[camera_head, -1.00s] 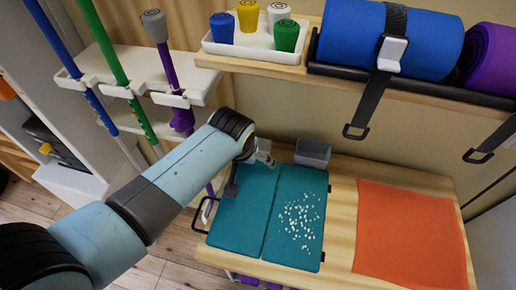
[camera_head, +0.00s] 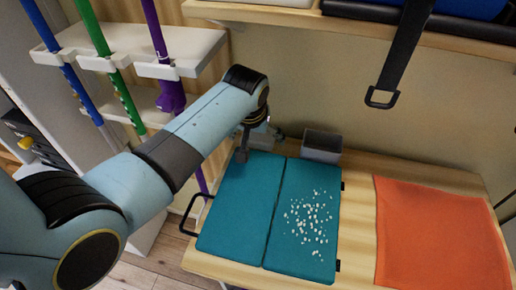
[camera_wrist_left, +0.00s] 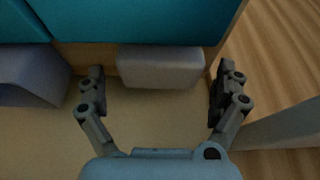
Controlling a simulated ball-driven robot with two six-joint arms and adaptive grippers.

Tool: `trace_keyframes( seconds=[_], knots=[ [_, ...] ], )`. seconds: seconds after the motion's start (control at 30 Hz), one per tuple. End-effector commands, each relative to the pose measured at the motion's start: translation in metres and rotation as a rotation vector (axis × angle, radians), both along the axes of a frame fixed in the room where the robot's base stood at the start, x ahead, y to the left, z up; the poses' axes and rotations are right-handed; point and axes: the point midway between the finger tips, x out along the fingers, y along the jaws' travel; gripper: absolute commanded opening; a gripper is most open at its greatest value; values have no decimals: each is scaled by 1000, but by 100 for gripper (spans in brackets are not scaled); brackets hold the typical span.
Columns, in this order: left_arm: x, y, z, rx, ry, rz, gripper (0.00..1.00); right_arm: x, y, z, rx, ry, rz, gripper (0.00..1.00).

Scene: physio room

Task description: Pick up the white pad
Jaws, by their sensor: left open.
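The white pad (camera_wrist_left: 160,68) shows in the left wrist view as a pale, rounded block beside the edge of the teal folding mat (camera_wrist_left: 140,22). My left gripper (camera_wrist_left: 158,78) is open, with one finger on each side of the pad and gaps between fingers and pad. In the head view my left gripper (camera_head: 257,138) is at the back left corner of the teal mat (camera_head: 237,205), between the mat and the wall. I cannot make out the pad there, behind the gripper and arm. My right gripper is not in view.
A grey bin (camera_head: 321,146) stands behind the mat, close to the gripper; it also shows in the left wrist view (camera_wrist_left: 30,75). White bits lie on the mat's right half. An orange cloth (camera_head: 435,235) covers the table's right. A rack with poles (camera_head: 130,60) stands left.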

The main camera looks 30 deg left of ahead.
Motion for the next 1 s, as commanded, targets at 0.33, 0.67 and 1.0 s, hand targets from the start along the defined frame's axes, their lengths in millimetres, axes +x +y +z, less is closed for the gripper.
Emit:
trace_keyframes(
  seconds=[0.33, 0.67, 1.0],
  knots=[
    [2, 1, -5, 0, 0, 0, 97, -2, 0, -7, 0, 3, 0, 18],
    [2, 0, -5, 0, 0, 0, 54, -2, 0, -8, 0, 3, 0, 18],
    [2, 1, -3, 0, 1, -1, 53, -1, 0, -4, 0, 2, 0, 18]
  ],
)
